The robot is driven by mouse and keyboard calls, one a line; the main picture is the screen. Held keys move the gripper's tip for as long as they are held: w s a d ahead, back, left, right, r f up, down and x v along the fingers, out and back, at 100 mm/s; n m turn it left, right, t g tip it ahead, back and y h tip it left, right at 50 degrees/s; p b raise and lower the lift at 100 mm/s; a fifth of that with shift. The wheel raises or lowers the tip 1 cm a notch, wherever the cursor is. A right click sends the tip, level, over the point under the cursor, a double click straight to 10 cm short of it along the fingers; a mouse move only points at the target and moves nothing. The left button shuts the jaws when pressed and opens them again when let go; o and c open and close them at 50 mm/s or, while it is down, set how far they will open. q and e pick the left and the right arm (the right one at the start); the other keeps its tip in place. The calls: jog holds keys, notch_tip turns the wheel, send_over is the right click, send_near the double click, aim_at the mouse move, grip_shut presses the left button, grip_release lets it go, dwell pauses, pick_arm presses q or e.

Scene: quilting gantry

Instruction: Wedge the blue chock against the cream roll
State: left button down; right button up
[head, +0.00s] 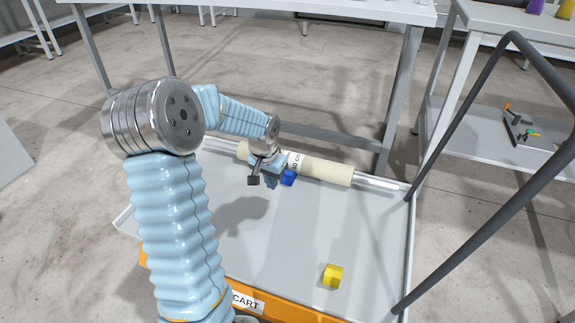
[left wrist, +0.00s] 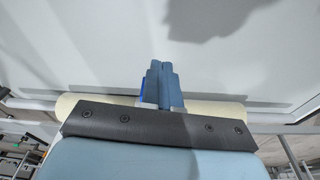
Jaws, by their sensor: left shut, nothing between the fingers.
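The cream roll (head: 325,169) lies on a metal bar across the far end of the grey cart tray. The blue chock (head: 287,178) sits on the tray at the near side of the roll. I cannot tell whether they touch. My left gripper (head: 270,183) is shut and empty, pointing down just left of the chock. In the left wrist view the shut fingers (left wrist: 163,85) cover most of the chock, leaving a blue edge (left wrist: 143,84) showing, and the roll (left wrist: 228,110) shows behind the gripper's dark palm. My right gripper is out of view.
A yellow block (head: 332,275) stands at the near right of the cart tray (head: 345,225). A dark tubular handle (head: 460,245) rises along the cart's right side. A shelf table with tools (head: 520,130) stands right. The tray's middle is clear.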

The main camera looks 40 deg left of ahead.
aim_at(286, 174)
pick_arm(q)
jog(key=w, duration=0.2)
jog(key=w+a, duration=0.1)
jog(key=w, duration=0.5)
jog(key=shift+w+a+f, duration=0.15)
jog(key=shift+a+f, duration=0.15)
jog(key=shift+f, duration=0.45)
jog(key=shift+d+f, duration=0.1)
jog(key=shift+s+f, duration=0.1)
jog(key=shift+s, duration=0.45)
